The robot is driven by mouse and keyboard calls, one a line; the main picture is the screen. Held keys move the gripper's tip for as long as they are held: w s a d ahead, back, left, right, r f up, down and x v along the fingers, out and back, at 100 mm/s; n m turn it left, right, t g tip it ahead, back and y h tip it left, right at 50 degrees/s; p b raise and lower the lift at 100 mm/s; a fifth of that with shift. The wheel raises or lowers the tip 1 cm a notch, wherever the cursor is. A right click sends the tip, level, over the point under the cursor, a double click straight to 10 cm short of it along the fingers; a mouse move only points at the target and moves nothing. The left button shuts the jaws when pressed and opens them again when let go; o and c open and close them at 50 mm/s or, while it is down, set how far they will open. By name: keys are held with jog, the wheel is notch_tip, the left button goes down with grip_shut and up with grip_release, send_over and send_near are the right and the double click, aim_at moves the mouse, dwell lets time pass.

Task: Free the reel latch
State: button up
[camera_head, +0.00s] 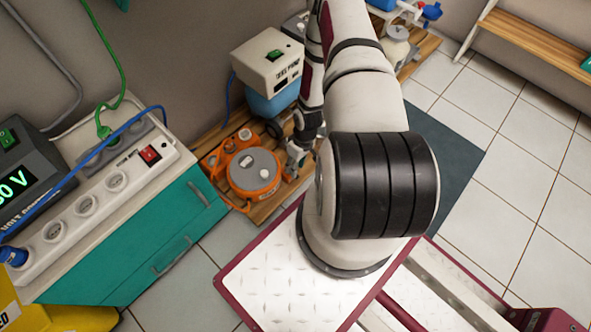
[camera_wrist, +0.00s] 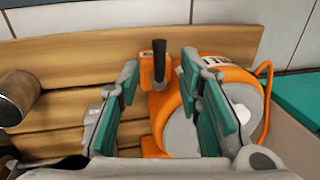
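The orange cable reel (camera_head: 255,171) with a grey round face stands on a wooden slatted board beside the teal cabinet. In the wrist view the orange reel (camera_wrist: 230,72) fills the right middle. A black upright lever (camera_wrist: 159,62), which looks like the latch, rises from an orange bracket at the reel's left side. My gripper (camera_head: 295,157) is at the reel's right side in the head view. In the wrist view my gripper (camera_wrist: 166,100) is open, its teal-padded fingers spread, with the lever seen in the gap between them. Contact with the lever cannot be told.
A white-and-blue pump unit (camera_head: 268,72) stands behind the reel. The teal cabinet (camera_head: 160,240) with a white power strip (camera_head: 95,200) is on the left. A brown cylinder (camera_wrist: 18,95) lies left in the wrist view.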

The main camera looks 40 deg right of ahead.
notch_tip(320, 180, up, 9)
jog(key=d, duration=0.1)
jog(key=shift+d+f, duration=0.2)
jog(key=shift+d, duration=0.15)
dwell(0.3)
